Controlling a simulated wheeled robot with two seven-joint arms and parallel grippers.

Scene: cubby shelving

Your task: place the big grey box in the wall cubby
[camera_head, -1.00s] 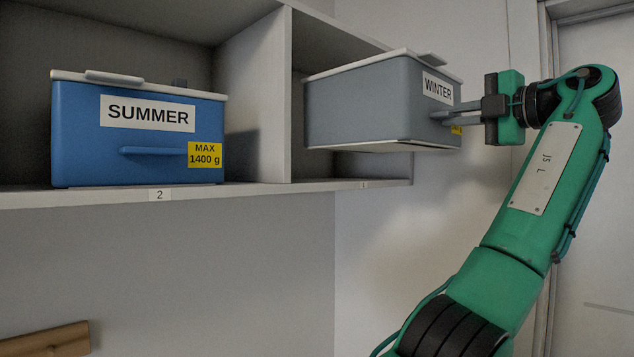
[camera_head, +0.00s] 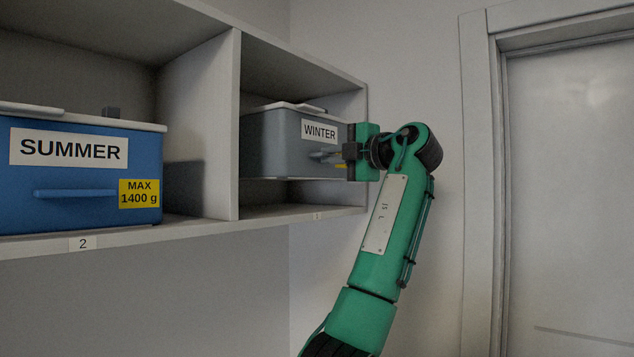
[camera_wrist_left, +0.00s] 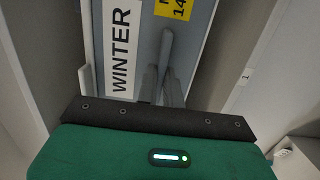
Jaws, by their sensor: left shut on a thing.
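The big grey box (camera_head: 278,148), with a white lid and a WINTER label, is mostly inside the right-hand wall cubby (camera_head: 275,212). A gap shows between its underside and the cubby floor, so it is held up off the shelf. My left gripper (camera_head: 338,154) is shut on the handle on the box's front face. The left wrist view also shows the box front (camera_wrist_left: 150,50) with the WINTER label and part of a yellow label, and the fingers at the handle (camera_wrist_left: 168,80). The back of the box is hidden. My right gripper is not in view.
A blue SUMMER box (camera_head: 75,175) stands in the cubby to the left, marked 2. An upright divider (camera_head: 205,125) separates the two cubbies. The cubby's right side wall is close to my gripper. A door (camera_head: 570,190) is at the far right.

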